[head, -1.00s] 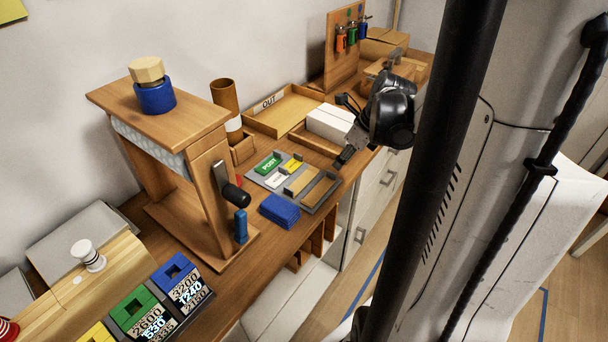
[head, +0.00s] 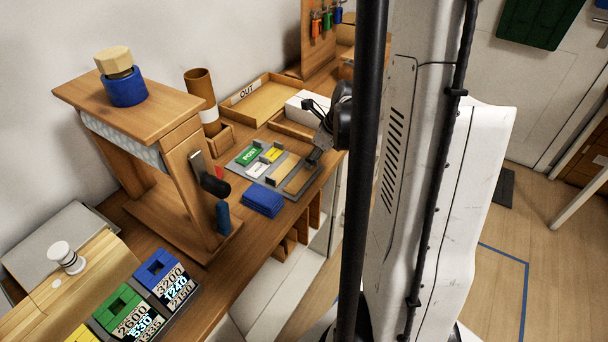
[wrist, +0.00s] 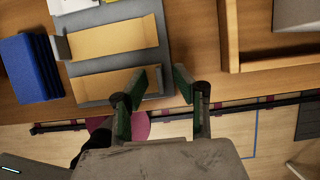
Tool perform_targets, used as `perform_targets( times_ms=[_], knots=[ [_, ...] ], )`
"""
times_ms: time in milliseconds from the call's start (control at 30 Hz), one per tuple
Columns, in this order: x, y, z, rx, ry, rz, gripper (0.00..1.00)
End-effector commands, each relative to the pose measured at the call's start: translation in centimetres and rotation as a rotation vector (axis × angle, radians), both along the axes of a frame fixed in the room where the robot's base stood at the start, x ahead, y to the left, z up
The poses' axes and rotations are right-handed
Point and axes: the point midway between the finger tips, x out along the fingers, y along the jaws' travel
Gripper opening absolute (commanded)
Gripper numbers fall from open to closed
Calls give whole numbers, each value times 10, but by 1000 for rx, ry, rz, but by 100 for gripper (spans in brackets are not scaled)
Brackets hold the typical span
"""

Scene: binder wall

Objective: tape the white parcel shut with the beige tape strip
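A grey board (head: 238,166) holds coloured labels and beige strips. The beige strip nearest the bench edge (head: 301,177) lies flat on it and also shows in the wrist view (wrist: 105,90). A wider beige piece (wrist: 113,39) lies beside it with a grey clip at its left end. In the wrist view my gripper (wrist: 168,80) is open and empty; its left finger overlaps the strip's right end. I cannot tell whether they touch.
Blue pads (head: 263,199) lie left of the board. A wooden OUT tray (head: 262,103) stands behind it. A wooden press (head: 150,103) stands at left, with coloured number blocks (head: 160,277) in front. A wooden tray edge (wrist: 232,40) is right of my gripper.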

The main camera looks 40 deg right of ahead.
Motion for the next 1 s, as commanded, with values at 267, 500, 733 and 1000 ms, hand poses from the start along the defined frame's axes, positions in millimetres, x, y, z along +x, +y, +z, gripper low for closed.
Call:
perform_targets(
  times_ms=[267,500,733,1000],
  knots=[
    [0,0,0,0,0,0,9],
    [0,0,0,0,0,0,0],
    [0,0,2,0,0,0,0],
    [0,0,21,0,0,0,0]
  ],
)
